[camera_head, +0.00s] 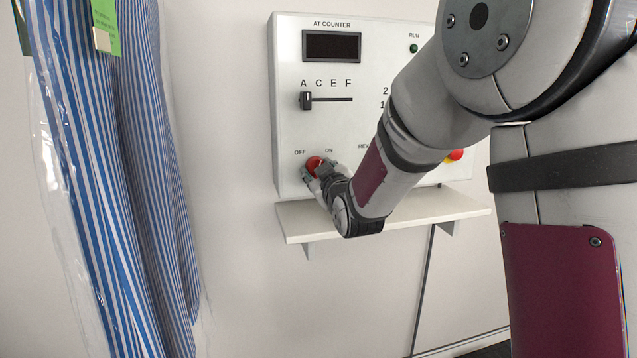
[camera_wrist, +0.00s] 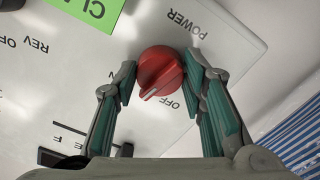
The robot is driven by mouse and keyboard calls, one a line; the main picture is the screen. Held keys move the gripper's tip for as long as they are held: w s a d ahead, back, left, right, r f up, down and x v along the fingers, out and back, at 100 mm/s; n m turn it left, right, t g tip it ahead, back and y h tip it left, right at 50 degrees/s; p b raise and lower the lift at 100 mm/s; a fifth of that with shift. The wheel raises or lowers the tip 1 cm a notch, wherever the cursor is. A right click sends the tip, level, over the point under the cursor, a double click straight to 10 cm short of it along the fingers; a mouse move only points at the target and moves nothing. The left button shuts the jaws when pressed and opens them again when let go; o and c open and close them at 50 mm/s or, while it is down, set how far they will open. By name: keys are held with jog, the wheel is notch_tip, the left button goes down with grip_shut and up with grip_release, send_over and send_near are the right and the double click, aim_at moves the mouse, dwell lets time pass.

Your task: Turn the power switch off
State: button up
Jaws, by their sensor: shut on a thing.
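The power switch is a round red knob (camera_head: 314,163) low on the left of the white control panel. The labels OFF and ON stand above it in the head view. In the wrist view, the red knob (camera_wrist: 158,72) sits between the two green-padded fingers of my gripper (camera_wrist: 160,80). My gripper (camera_head: 322,174) is shut on it. The knob's white mark points to the lower left in the wrist view, away from the OFF label at lower right.
The panel (camera_head: 290,120) has a dark display (camera_head: 331,46), a slider (camera_head: 307,101) and a red-and-yellow button (camera_head: 454,155) partly behind my arm. A white shelf (camera_head: 420,207) juts out below. A striped shirt in clear plastic (camera_head: 120,180) hangs at left.

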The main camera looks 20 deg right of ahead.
jog(key=n+b, duration=0.7)
jog(key=n, duration=0.5)
jog(key=shift+r+b, duration=0.15)
jog(key=shift+b, duration=0.25)
jog(key=o, duration=1.2)
jog(key=shift+c, duration=0.2)
jog(key=s, duration=1.2)
